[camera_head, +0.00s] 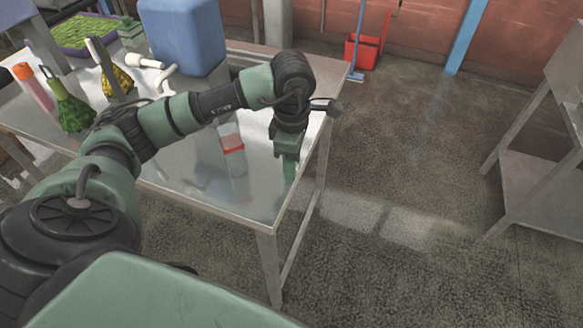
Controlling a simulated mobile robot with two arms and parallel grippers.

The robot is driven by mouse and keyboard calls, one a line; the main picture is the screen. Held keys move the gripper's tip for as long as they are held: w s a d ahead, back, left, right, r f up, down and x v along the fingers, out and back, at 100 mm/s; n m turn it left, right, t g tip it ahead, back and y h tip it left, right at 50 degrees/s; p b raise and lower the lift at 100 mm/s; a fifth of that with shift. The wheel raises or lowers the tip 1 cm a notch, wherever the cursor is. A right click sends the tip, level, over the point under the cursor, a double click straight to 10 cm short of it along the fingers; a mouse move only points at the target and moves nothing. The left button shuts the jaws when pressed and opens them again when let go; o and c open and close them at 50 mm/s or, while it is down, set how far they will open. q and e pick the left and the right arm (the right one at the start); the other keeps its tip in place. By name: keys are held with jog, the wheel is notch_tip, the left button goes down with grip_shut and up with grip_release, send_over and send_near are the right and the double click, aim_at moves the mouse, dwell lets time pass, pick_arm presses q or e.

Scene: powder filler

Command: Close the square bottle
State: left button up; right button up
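A small clear container with a red band (232,146) stands on the metal table (255,205), just left of my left gripper. It may be the square bottle; its shape and whether it is closed are too small to tell. My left arm reaches across the table from the left, and the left gripper (287,172) points down over the table's right part, close to the right edge. The gripper looks apart from the container. Its fingers are seen too edge-on to tell whether they are open or shut. My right gripper is not in view.
A large blue container (185,35) stands at the table's back. A red bucket (362,52) is on the floor. The table's front right is clear.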

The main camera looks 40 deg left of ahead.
pick_arm(q)
grip_shut()
jog(key=shift+r, duration=0.1)
jog(key=shift+r, duration=0.6)
notch_tip(320, 180, up, 8)
jog(key=shift+f+b, duration=0.1)
jog(key=shift+b, duration=0.4)
notch_tip(320, 180, up, 11)
jog(key=p, duration=0.2)
jog(key=shift+f, duration=0.1)
